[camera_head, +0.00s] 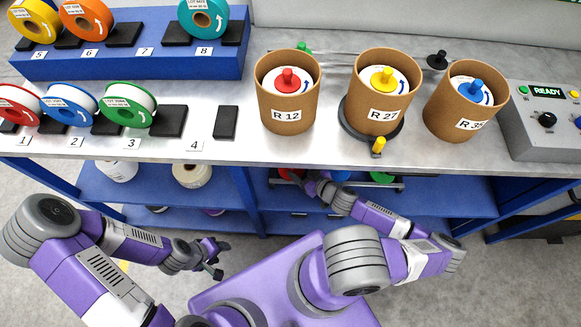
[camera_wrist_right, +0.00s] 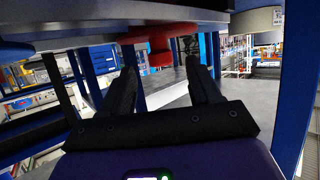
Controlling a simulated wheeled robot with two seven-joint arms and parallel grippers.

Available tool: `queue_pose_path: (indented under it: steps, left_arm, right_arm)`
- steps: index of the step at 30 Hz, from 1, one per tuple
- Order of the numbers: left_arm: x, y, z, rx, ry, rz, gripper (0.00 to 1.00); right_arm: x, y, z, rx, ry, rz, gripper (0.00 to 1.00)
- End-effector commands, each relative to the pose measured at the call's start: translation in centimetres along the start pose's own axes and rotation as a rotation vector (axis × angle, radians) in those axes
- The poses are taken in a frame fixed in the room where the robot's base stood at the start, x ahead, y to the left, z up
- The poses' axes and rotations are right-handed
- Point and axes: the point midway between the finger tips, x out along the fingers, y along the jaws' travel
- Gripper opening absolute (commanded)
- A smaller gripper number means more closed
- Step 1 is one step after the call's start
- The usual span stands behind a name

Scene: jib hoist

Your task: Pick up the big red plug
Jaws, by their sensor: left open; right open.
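A red plug (camera_head: 287,174), mostly hidden, is on a rack under the bench top. In the right wrist view a large red plug (camera_wrist_right: 155,46) shows as a wide disc with a stub, ahead of the fingers and apart from them. My right gripper (camera_head: 309,184) is beneath the bench edge near the red plug; in its wrist view (camera_wrist_right: 160,85) the jaws are open and empty. My left gripper (camera_head: 220,260) is open and empty, low in front of the bench. A smaller red plug (camera_head: 288,79) sits in the reel inside drum R 12 (camera_head: 287,118).
A blue plug (camera_head: 341,176) and a green plug (camera_head: 382,177) are beside the red one under the bench. Drums R 27 (camera_head: 374,95) and R 35 (camera_head: 454,108) stand above. The bench edge (camera_head: 230,158) overhangs my right gripper.

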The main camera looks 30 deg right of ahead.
Motion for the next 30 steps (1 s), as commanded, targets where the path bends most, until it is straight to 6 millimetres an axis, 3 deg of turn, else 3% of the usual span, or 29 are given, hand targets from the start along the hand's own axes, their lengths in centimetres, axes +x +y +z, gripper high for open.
queue_pose_path:
  steps: [9, 19, 30]
  left_arm:
    - [1.7, -0.7, -0.1, 0.000, 0.000, 0.000, 0.51]
    - [1.8, -0.7, -0.1, 0.000, 0.000, 0.000, 0.51]
    - [1.8, -0.7, -0.1, 0.000, 0.000, 0.000, 0.51]
  right_arm:
    - [4.4, -0.1, -0.2, 0.002, 0.001, -0.003, 0.62]
    - [5.0, -0.1, -0.3, 0.001, -0.002, -0.003, 0.62]
    - [5.0, -0.1, -0.3, 0.001, -0.001, -0.004, 0.07]
